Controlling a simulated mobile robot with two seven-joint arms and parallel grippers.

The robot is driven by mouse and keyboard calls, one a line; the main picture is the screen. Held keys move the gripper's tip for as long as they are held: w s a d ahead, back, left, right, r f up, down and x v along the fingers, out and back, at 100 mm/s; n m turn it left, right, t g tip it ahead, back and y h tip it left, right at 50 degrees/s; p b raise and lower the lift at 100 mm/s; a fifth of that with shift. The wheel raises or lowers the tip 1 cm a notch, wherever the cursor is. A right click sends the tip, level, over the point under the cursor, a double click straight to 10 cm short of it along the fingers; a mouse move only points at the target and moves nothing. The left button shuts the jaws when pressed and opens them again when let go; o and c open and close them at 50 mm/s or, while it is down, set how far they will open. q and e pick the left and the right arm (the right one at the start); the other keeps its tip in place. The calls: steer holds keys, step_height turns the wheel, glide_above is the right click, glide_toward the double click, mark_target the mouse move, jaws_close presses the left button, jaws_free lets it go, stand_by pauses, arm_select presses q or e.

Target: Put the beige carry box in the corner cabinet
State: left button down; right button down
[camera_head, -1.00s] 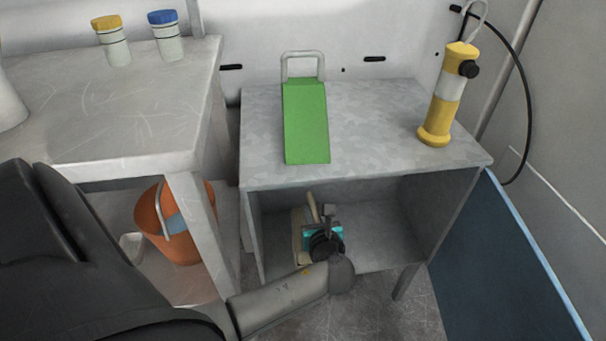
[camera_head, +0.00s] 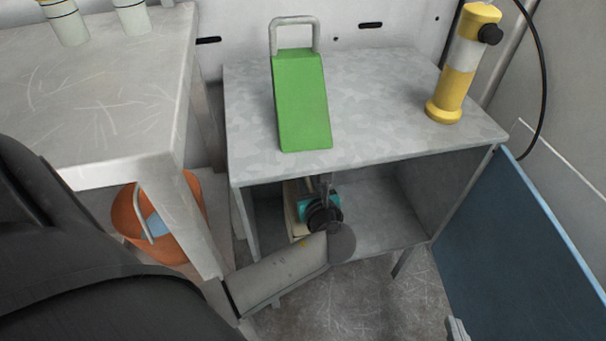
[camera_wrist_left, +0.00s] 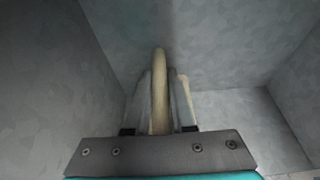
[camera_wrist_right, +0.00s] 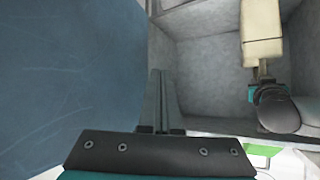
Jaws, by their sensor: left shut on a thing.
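The beige carry box (camera_head: 293,212) is inside the open grey corner cabinet (camera_head: 380,157), toward the left of its compartment. My left gripper (camera_head: 325,187) reaches in through the front and is shut on the box's handle (camera_wrist_left: 160,90). The teal gripper body hides much of the box in the head view. In the right wrist view the box (camera_wrist_right: 262,28) shows beside my left gripper. Whether the box rests on the cabinet floor cannot be told. My right gripper (camera_head: 457,328) is at the bottom edge, outside the cabinet; its fingers (camera_wrist_right: 160,100) are together and empty.
The blue door (camera_head: 510,235) stands open at the cabinet's right. On the cabinet top are a green wedge-shaped item (camera_head: 302,105) with a handle and a yellow-white cylinder (camera_head: 460,70). Left are a workbench (camera_head: 110,95) and an orange bucket (camera_head: 185,235). The compartment's right side is clear.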

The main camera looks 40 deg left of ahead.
arm_select(q)
steer(key=shift+d+f+b, duration=0.1)
steer(key=shift+b, duration=0.3)
arm_select(e)
steer(key=shift+w+a+r+t+y, duration=0.1)
steer(key=shift+a+r+t+y, duration=0.1)
steer(key=shift+a+t, duration=0.25)
steer(key=shift+w+a+r+t+y, duration=0.1)
steer(key=shift+w+a+t+y, duration=0.15)
steer(key=shift+a, duration=0.35)
steer(key=shift+a+r+t+y, duration=0.1)
steer(key=shift+a+t+y, duration=0.05)
steer(key=shift+a+t, duration=0.3)
arm_select(q)
steer(key=shift+f, duration=0.1)
steer(key=c, duration=0.8)
jaws_free()
steer(key=shift+f, duration=0.1)
steer(key=shift+o, duration=0.2)
steer(key=shift+s, duration=0.15)
